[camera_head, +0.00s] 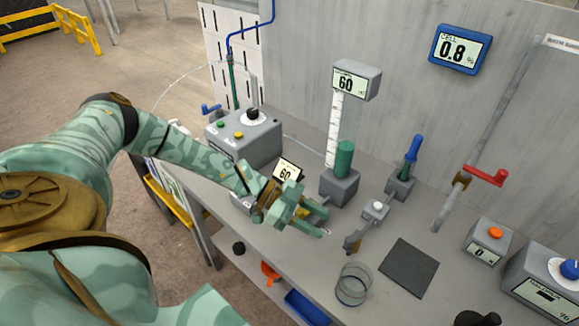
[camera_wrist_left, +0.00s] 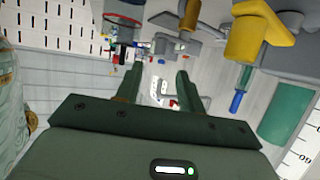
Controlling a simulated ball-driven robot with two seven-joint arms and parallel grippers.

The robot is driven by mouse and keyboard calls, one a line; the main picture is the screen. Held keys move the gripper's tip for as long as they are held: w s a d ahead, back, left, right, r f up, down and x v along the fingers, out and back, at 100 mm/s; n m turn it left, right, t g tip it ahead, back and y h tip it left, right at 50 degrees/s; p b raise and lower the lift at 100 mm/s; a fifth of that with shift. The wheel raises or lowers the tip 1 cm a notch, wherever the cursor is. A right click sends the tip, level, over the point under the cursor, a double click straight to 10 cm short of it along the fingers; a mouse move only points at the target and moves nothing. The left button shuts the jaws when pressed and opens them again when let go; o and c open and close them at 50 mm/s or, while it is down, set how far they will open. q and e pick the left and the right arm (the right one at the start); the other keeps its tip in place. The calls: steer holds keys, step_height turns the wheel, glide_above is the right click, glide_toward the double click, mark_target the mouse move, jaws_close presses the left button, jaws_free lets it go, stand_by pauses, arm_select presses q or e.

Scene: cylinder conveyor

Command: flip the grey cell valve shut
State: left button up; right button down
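What looks like the grey cell valve (camera_head: 375,210) is a small grey block with a pale knob on top, standing on the bench in the head view. A short grey-brown lever (camera_head: 352,243) reaches from it toward the front left. I cannot tell from the frames whether it is open or shut. My left gripper (camera_head: 321,221) is open and empty, a little to the left of the lever and apart from it. The left wrist view shows its two dark fingers (camera_wrist_left: 158,88) spread with a gap and nothing between them. My right gripper is not visible.
The stand with the green cylinder (camera_head: 344,160) is behind my left gripper. A blue-handled plunger (camera_head: 412,155) and a red-handled valve (camera_head: 485,175) stand to the right. A glass beaker (camera_head: 354,285) and dark mat (camera_head: 408,268) lie in front. A wall display (camera_head: 458,50) labelled CELL reads 0.8.

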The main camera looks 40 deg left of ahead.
arm_select(q)
steer(key=v, duration=0.7)
steer(key=shift+p, duration=0.35)
steer(key=shift+d, duration=0.1)
